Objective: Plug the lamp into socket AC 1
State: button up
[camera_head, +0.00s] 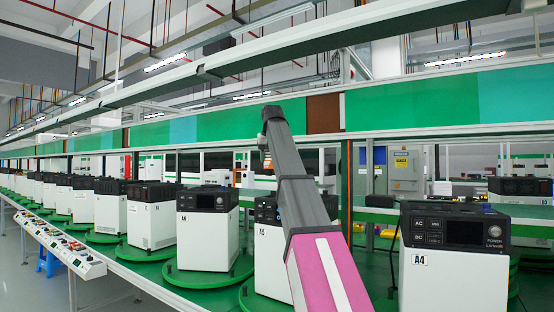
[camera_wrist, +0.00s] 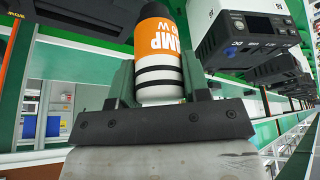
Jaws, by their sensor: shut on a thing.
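The lamp (camera_wrist: 158,60) is an orange and white cylinder with black bands, a dark end and inverted lettering. It stands between the two fingers of my gripper (camera_wrist: 158,82) in the wrist view, and the gripper is shut on it. In the head view my arm hides the gripper and lamp. White power units with black tops stand on the line; the unit A4 (camera_head: 455,262) at the right has "AC" and "DC" marks on its front. I cannot make out which socket is AC 1. A dark-fronted unit (camera_wrist: 245,38) also shows to the right of the lamp in the wrist view.
Unit A5 (camera_head: 268,262) is partly behind my arm. Another unit (camera_head: 207,228) stands on a green round turntable (camera_head: 190,275). A control panel strip (camera_head: 60,243) runs along the left. A green overhead beam (camera_head: 420,100) crosses above the line.

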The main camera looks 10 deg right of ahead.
aim_at(271, 164)
jog(key=shift+w+d, duration=0.3)
jog(key=shift+f, duration=3.85)
jog(key=shift+f, duration=1.35)
jog(key=o, duration=1.1)
jog(key=shift+r, duration=0.1)
jog(key=v, duration=0.9)
jog(key=shift+s+r, duration=0.1)
jog(key=shift+r, duration=0.25)
jog(key=shift+s+r, duration=0.25)
jog(key=shift+r, duration=0.15)
jog(key=shift+s, duration=0.1)
